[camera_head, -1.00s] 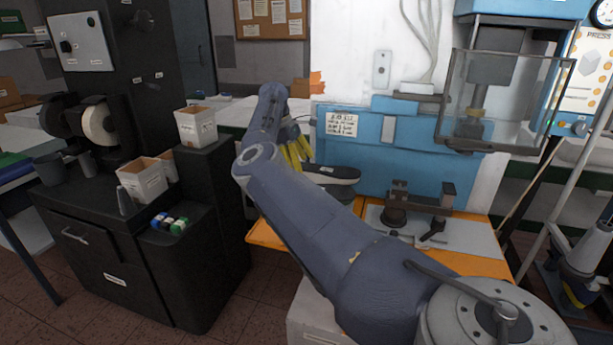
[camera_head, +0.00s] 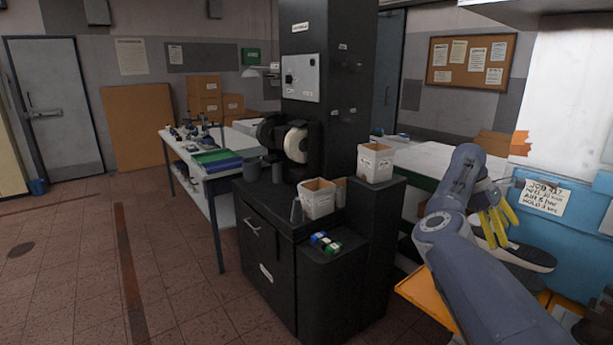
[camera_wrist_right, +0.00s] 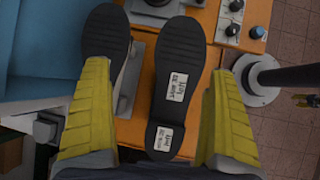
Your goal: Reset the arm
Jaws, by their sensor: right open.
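My right gripper (camera_head: 496,226) is at the right of the head view, its yellow fingers pointing down over the orange-edged bench. In the right wrist view my right gripper (camera_wrist_right: 158,66) is open, its fingers wide apart. A shoe with a black sole and white labels (camera_wrist_right: 178,75) shows between the fingers, with visible gaps on both sides. A second dark sole (camera_wrist_right: 107,35) lies left of it, near the left fingertip. In the head view a dark shoe with a pale edge (camera_head: 528,258) is beside the gripper. My left gripper is not in view.
A black machine cabinet (camera_head: 265,270) with white boxes (camera_head: 317,198) stands left of my right arm. A blue press body (camera_head: 570,215) is close on the right. Control knobs (camera_wrist_right: 235,28) sit on the orange bench. The tiled floor (camera_head: 110,270) at left is open.

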